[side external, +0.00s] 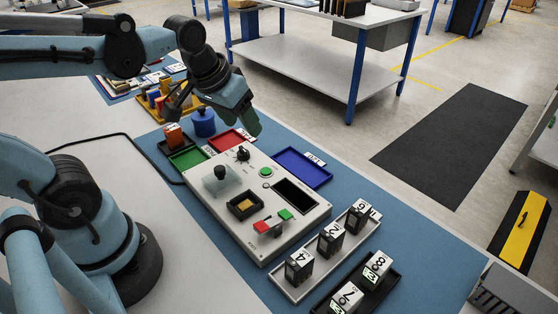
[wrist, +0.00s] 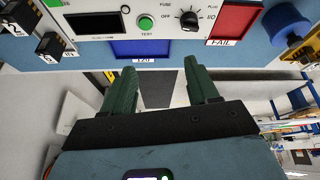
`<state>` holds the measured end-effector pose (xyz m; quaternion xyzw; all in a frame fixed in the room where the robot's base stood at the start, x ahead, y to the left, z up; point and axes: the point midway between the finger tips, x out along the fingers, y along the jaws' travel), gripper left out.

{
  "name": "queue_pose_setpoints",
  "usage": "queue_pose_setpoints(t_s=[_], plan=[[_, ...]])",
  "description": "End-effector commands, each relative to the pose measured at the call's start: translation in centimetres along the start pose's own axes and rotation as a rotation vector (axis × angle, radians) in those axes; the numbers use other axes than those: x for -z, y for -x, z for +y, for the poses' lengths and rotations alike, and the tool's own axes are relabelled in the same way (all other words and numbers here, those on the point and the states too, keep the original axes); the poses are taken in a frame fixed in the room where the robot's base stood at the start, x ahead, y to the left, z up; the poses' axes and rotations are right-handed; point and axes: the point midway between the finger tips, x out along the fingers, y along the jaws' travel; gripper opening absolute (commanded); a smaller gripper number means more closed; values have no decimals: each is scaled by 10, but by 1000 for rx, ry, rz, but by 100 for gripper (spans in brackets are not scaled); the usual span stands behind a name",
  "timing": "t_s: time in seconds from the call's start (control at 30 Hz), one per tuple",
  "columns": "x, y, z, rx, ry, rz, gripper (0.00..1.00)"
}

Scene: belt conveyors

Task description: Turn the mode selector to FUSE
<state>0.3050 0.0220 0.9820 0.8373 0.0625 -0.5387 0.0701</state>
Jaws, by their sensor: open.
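The mode selector is a black knob (side external: 242,154) on the far edge of the light grey panel (side external: 300,213). In the wrist view the knob (wrist: 188,18) sits at the top, with FUSE, OFF and I/O printed around it. FUSE is at the knob's upper left. I cannot tell for sure which label its pointer faces. My gripper (side external: 244,120) is above the table beyond the knob, apart from it. In the wrist view its two green fingers (wrist: 161,88) are spread with nothing between them.
A green TEST button (wrist: 146,23) and a dark screen (side external: 294,194) are beside the knob. A red FAIL tray (side external: 232,140), a blue tray (side external: 302,168) and a blue cylinder (side external: 204,122) stand close by. Several numbered blocks stand in trays at the front right.

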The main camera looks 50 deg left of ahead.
Motion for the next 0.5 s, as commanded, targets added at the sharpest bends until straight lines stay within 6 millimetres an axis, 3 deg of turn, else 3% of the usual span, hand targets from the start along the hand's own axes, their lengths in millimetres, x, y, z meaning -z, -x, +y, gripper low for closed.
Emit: queue_pose_setpoints(t_s=[0.2,0.5], plan=[[27,-4,-24,65,209,-206,59],[44,-12,-46,132,393,-387,59]])
